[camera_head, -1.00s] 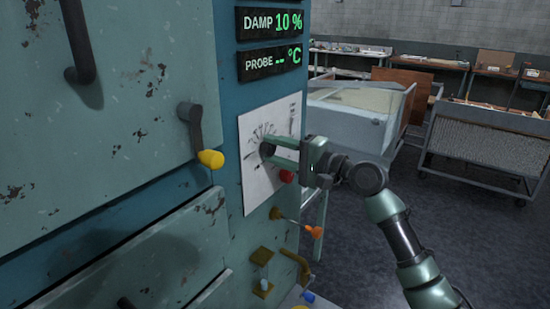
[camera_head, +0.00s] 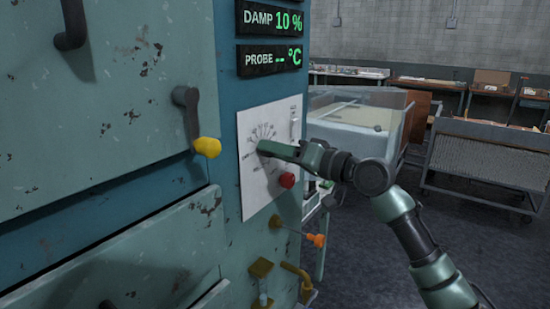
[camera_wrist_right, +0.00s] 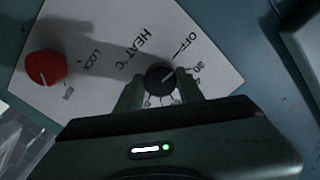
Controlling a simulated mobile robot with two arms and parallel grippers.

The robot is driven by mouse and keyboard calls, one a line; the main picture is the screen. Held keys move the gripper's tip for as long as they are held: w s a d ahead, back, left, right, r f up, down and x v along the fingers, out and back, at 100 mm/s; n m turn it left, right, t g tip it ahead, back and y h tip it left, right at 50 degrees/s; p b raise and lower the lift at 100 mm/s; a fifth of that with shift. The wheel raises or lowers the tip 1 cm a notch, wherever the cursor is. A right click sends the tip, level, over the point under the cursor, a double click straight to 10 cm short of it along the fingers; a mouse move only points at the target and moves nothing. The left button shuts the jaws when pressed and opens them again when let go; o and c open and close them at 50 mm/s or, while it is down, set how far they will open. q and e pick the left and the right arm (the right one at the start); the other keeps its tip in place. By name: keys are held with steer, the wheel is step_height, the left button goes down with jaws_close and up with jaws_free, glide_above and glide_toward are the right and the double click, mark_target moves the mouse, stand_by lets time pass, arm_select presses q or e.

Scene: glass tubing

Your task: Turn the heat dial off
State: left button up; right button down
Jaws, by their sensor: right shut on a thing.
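The heat dial (camera_wrist_right: 159,78) is a small black knob on a white panel (camera_wrist_right: 215,70) marked "HEAT °C" and "OFF" in the right wrist view. Its white line seems to point to the upper right, roughly towards the OFF mark; the exact setting is hard to tell. My right gripper (camera_wrist_right: 158,90) is shut on the dial, one finger on each side. In the head view my right gripper (camera_head: 266,148) reaches the panel from the right and hides most of the dial. My left gripper is not in view.
A red knob (camera_head: 287,180) marked LOCK sits close to the dial on the same panel. A yellow-tipped handle (camera_head: 207,147) sticks out to the left. An orange-tipped lever (camera_head: 317,240) is below. A glass-sided bin (camera_head: 355,118) stands behind my arm.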

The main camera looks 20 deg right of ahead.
steer(key=shift+f+n+b, duration=0.2)
steer(key=shift+n+b, duration=0.15)
steer(key=shift+n, duration=0.55)
steer(key=c, duration=0.9)
jaws_free()
steer(key=shift+r, duration=0.1)
steer(key=b+v, duration=0.2)
steer(key=v, duration=0.5)
steer(key=shift+s+d, duration=0.25)
steer(key=shift+s, duration=0.1)
